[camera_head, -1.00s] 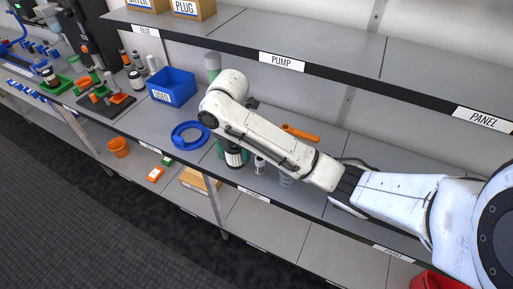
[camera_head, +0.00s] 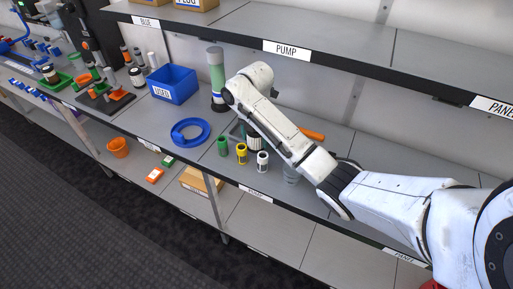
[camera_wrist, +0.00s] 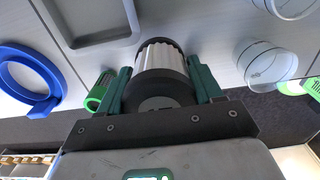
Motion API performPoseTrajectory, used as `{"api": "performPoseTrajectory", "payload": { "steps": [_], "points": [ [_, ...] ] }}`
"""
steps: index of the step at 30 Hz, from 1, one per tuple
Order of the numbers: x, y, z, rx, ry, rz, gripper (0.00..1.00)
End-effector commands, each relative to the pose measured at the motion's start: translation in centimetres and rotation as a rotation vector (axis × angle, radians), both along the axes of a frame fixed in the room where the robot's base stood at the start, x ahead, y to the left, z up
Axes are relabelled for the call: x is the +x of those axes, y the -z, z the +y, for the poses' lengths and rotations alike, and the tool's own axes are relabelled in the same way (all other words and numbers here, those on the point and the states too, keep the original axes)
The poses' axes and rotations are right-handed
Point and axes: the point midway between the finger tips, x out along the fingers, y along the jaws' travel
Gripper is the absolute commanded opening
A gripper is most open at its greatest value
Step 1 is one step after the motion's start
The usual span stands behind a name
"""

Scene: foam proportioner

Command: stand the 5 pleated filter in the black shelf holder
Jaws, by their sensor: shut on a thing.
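The pleated filter, white-ribbed with dark end caps, is between the teal fingers of my gripper (camera_wrist: 157,85) in the wrist view. Its pleats (camera_wrist: 160,57) point away from the wrist, over the grey shelf. In the head view, the filter (camera_head: 254,144) shows just below my forearm, and most of my gripper is hidden behind the arm. A shallow grey square tray (camera_wrist: 125,38) lies on the shelf beyond the filter, to its left in the wrist view; I cannot tell if it is the black shelf holder. Whether the filter touches the shelf is unclear.
A green (camera_head: 223,146), a yellow-and-black (camera_head: 241,154) and a white cylinder (camera_head: 262,162) stand near the front edge. The upper shelf (camera_head: 345,65) overhangs.

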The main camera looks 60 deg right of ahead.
Motion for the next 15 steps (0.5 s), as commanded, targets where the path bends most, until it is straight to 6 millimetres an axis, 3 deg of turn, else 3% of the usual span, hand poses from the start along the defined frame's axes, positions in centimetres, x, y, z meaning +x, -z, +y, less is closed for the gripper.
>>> {"api": "performPoseTrajectory", "payload": {
  "steps": [9,15],
  "points": [
    [-0.1,4.1,0.1,0.001,0.001,0.003,0.27],
    [0.0,4.9,-0.4,-0.001,0.001,0.001,0.27]
  ]
}}
